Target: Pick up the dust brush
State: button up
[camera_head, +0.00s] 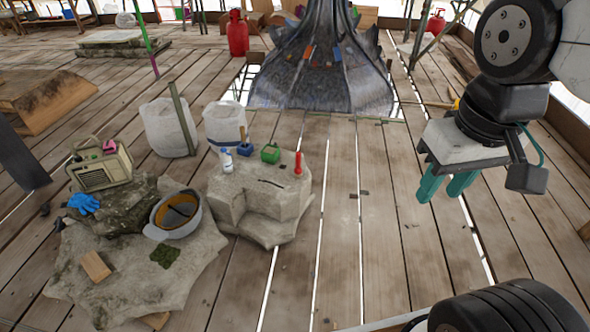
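A small blue item with an upright wooden handle (245,146) stands on top of the pale stone block (262,203), left of centre. It looks like the dust brush, but it is too small to be certain. Beside it on the block are a white and blue bottle (227,160), a green can-like item (270,153) and a red upright tool (298,165). My gripper (440,190) hangs at the right, well apart from the block. Its two teal fingers point down with a gap between them and nothing visible in it.
Left of the block, a stone slab (130,270) holds a helmet (176,215), a radio (100,168) and blue gloves (83,203). White buckets (168,128) stand behind. A large dark spire base (320,85) rises at the back. The plank floor (365,230) between block and gripper is largely clear.

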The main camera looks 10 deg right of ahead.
aim_at(297, 171)
jog(key=z, duration=0.55)
jog(key=i, duration=2.25)
jog(key=u, duration=0.6)
